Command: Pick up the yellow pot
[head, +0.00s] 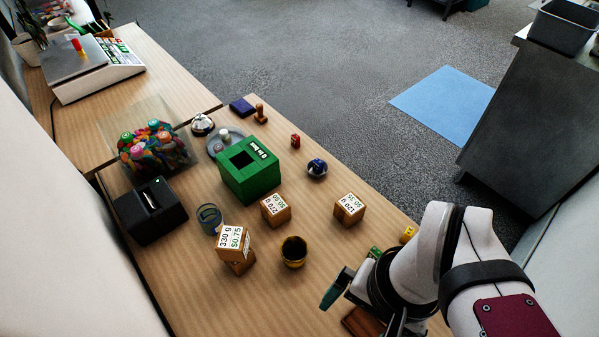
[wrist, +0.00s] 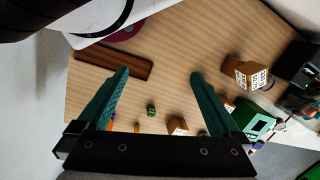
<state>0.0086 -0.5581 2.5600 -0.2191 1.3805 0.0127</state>
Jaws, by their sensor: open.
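The yellow pot (head: 293,252) stands upright on the wooden table in the head view, with a dark open top. It is right of the box marked 330 g (head: 236,250). I cannot make the pot out in the wrist view, where a finger may hide it. My gripper (head: 358,303) is right of the pot and nearer the camera, apart from it.
Price-marked boxes stand behind the pot (head: 276,209) and to its right (head: 349,208). A blue-rimmed glass (head: 210,218), a green box (head: 248,170) and a black printer (head: 150,210) stand further left. A wooden tray (wrist: 115,60) and a green die (wrist: 151,110) lie near my gripper.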

